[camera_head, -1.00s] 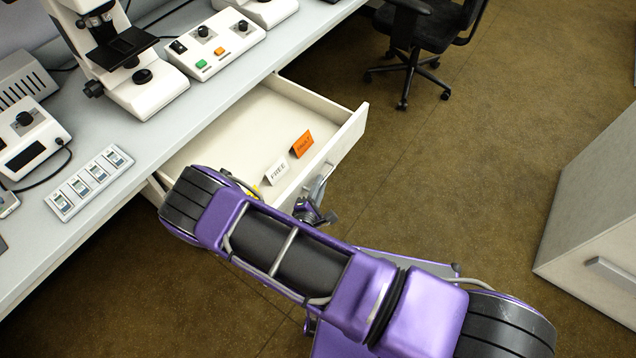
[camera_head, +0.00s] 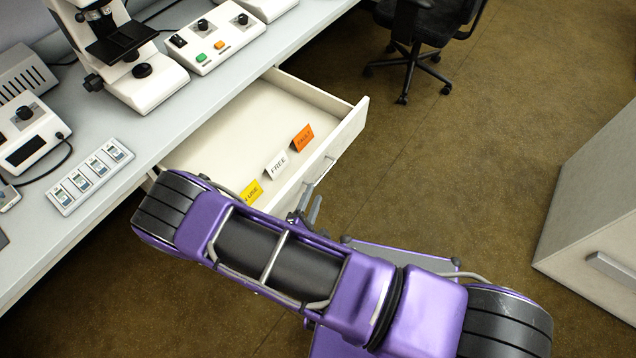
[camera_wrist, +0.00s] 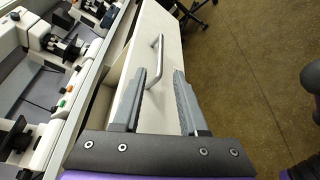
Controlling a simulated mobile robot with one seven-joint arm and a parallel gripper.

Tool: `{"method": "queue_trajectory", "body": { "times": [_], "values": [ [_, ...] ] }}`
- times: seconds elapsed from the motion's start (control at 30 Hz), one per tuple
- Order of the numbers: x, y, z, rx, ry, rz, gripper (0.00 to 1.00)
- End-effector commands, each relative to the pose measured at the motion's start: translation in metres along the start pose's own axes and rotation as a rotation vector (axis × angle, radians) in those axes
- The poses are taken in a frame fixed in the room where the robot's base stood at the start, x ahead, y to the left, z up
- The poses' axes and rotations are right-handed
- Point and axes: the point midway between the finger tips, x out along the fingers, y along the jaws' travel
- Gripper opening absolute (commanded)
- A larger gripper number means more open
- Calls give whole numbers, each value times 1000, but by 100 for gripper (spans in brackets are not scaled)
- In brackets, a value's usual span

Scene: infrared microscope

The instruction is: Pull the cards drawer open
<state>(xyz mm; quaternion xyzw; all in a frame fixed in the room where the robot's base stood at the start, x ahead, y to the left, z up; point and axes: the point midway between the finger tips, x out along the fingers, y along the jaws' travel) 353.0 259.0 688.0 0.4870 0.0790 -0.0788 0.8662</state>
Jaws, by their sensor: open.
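The cards drawer (camera_head: 245,125) is pulled well out from under the bench. It holds a yellow card (camera_head: 251,192), a white FREE card (camera_head: 276,164) and an orange card (camera_head: 302,138). In the wrist view the drawer's bar handle (camera_wrist: 158,62) is on the front panel (camera_wrist: 170,35). My gripper (camera_wrist: 159,72) is open and empty, its fingers either side of the handle in the picture; the handle appears ahead, clear of the finger pads. In the head view my arm hides most of the gripper and the drawer's near corner.
The bench (camera_head: 130,190) carries a microscope (camera_head: 130,60), a control box (camera_head: 212,40) and a slide tray (camera_head: 90,177). A black chair (camera_head: 425,40) stands beyond the drawer. A pale cabinet (camera_head: 595,215) is at right. The floor between is clear.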

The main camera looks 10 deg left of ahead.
Motion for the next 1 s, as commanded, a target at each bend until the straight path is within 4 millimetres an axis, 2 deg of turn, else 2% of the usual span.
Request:
{"method": "queue_trajectory", "body": {
  "times": [0.03,0.2,0.4,0.6,1.0],
  "values": [
    [-14,0,-1,-1,4,1,42],
    [-54,0,-1,-2,3,0,42],
    [-89,0,-1,-1,2,1,42],
    [-103,0,0,-1,1,1,42],
    [-104,0,0,0,0,0,42]
  ]
}}
